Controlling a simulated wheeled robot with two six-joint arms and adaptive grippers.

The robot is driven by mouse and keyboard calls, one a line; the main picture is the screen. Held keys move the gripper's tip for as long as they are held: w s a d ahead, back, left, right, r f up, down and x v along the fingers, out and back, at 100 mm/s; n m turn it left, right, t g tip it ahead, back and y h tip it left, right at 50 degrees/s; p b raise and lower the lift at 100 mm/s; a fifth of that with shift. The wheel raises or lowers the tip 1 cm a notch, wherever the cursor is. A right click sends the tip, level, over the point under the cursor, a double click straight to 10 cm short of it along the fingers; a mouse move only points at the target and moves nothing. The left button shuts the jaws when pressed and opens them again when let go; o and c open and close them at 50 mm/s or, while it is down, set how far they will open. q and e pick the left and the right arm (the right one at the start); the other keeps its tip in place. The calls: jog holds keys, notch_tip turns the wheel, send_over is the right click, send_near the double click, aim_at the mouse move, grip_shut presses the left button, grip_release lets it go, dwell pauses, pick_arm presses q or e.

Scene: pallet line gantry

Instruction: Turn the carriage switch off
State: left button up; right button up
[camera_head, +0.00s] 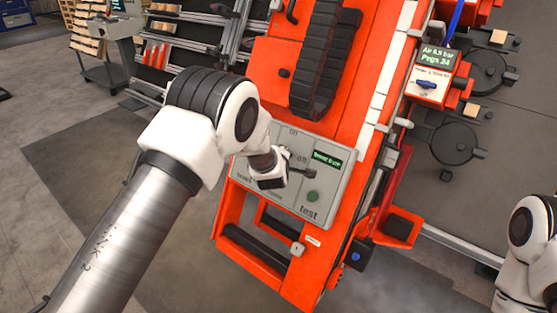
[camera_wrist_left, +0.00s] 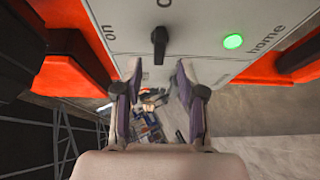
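The carriage switch is a black knob (camera_wrist_left: 158,43) on a grey control panel (camera_wrist_left: 205,25). In the left wrist view its handle stands upright in the picture. An upside-down "on" label is left of it, and part of another label shows at the top edge. My left gripper (camera_wrist_left: 158,72) is open, its two fingers apart on either side just below the knob, apparently not touching it. In the head view my left gripper (camera_head: 296,174) is over the panel (camera_head: 326,191), and my wrist hides part of the panel and its labels. My right gripper is out of view.
A lit green button (camera_wrist_left: 233,41) marked "home" sits beside the switch. The head view shows a green display (camera_head: 327,160) and a green button (camera_head: 312,196) on the panel. The orange machine frame (camera_head: 262,255) surrounds it. A cable chain (camera_head: 318,60) rises above.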

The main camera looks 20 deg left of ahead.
pick_arm(q)
jog(key=v, duration=0.7)
jog(key=s+a+f+m+g, duration=0.1)
jog(key=s+a+f+g, duration=0.25)
jog(key=s+f, duration=0.75)
jog(key=s+a+f+m+g, duration=0.15)
jog(key=s+f+g, duration=0.25)
jog(key=s+f, duration=0.75)
jog(key=s+d+f+m+g+h, duration=0.1)
jog(key=s+f+m+g, duration=0.2)
jog(key=s+m, duration=0.6)
jog(key=s+f+m+g+h, duration=0.25)
jog(key=s+m, duration=0.25)
jog(key=s, duration=0.9)
notch_tip(320, 180, up, 13)
jog(key=y+p, duration=0.1)
jog(key=p, duration=1.2)
jog(key=shift+w+d+m, duration=0.15)
jog(key=shift+w+m, duration=0.05)
jog(key=shift+m, duration=0.15)
